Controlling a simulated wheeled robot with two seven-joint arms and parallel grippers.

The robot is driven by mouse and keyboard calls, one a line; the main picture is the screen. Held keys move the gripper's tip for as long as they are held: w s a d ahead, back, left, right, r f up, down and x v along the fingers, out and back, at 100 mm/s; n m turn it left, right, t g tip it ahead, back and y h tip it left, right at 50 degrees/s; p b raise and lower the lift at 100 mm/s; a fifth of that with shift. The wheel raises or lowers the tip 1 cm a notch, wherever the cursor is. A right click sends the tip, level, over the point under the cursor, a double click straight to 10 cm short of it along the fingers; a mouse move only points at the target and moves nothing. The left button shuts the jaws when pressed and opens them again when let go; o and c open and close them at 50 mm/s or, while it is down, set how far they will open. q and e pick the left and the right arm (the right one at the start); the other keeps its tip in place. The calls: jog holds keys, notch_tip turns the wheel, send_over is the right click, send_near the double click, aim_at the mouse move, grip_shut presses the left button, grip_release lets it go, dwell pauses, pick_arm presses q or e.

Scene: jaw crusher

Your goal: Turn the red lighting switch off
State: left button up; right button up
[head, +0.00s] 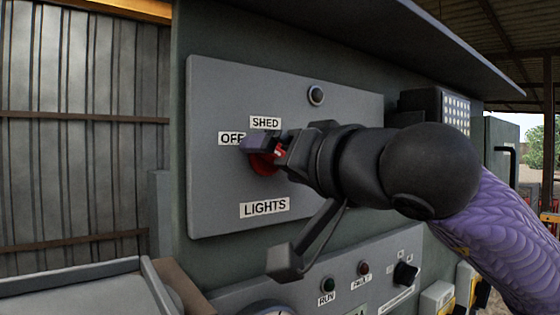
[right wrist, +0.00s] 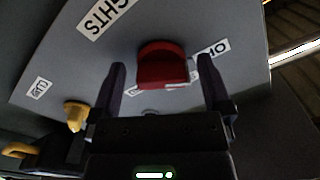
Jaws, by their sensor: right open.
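The red lighting switch (head: 262,164) sits on a grey panel, above the LIGHTS label (head: 264,208), with the OFF label (head: 231,139) to its upper left and the SHED label (head: 265,122) above. My right gripper (head: 268,146) is at the switch and hides part of it; a white mark shows on its red face. In the right wrist view, the red switch (right wrist: 162,62) lies between the two spread fingers of my right gripper (right wrist: 160,70), with gaps on both sides. The switch's exact setting is hard to tell. My left gripper is not in view.
A lower panel (head: 235,300) carries small lamps and a black knob (head: 405,273). A dark hood (head: 350,25) overhangs the top. A grey ledge (head: 85,285) is at lower left.

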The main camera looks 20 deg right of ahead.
jog(key=b+v, duration=0.3)
jog(key=v, duration=0.7)
